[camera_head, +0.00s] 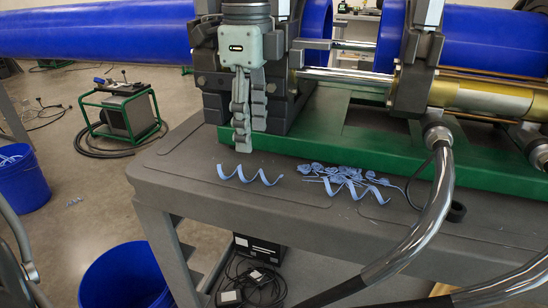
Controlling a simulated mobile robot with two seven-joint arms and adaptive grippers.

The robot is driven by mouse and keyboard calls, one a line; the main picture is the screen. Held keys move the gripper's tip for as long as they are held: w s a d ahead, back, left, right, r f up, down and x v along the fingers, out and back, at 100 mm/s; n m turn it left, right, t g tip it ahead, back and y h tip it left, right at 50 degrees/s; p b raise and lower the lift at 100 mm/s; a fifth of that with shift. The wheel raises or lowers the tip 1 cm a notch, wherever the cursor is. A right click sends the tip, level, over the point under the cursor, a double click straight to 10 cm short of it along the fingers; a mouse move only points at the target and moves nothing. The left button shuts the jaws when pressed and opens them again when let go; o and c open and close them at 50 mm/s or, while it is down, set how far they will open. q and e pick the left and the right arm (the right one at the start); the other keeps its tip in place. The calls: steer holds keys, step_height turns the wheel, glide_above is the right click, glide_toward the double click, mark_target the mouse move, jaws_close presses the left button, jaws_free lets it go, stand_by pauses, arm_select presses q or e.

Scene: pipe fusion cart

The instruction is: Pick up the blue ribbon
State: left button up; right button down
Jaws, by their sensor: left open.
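A curled blue ribbon (250,178) lies on the grey cart top (190,165), near its front edge. A second curled blue ribbon (357,190) lies to its right, against a heap of blue shavings (340,174). My left gripper (242,148) points down in front of the machine, with its fingertips just above the left ribbon in the picture. It is seen nearly edge on, is open and holds nothing. Its height over the cart cannot be judged exactly. My right gripper is not in view.
The green-based fusion machine (350,148) with large blue pipes (100,32) fills the back. Silver hoses (430,205) cross the cart's right side. Blue bins (125,275) stand on the floor. A green-framed unit (118,110) stands at left. The cart's left part is clear.

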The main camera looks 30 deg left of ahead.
mark_target(249, 168)
arm_select(q)
steer(key=f, duration=0.1)
steer(key=s+f, duration=0.1)
steer(key=shift+s+d+f, duration=0.1)
steer(key=shift+s+f, duration=0.2)
step_height(249, 168, down, 4)
steer(key=shift+s+d+r+p, duration=0.1)
steer(key=shift+s+r+p, duration=0.1)
steer(key=shift+p, duration=0.3)
steer(key=shift+w+f, duration=0.1)
steer(key=shift+f, duration=0.2)
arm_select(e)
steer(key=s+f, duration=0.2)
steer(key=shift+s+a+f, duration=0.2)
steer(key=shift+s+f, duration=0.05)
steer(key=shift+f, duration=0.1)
arm_select(q)
steer(key=shift+c, duration=0.2)
steer(key=c, duration=0.7)
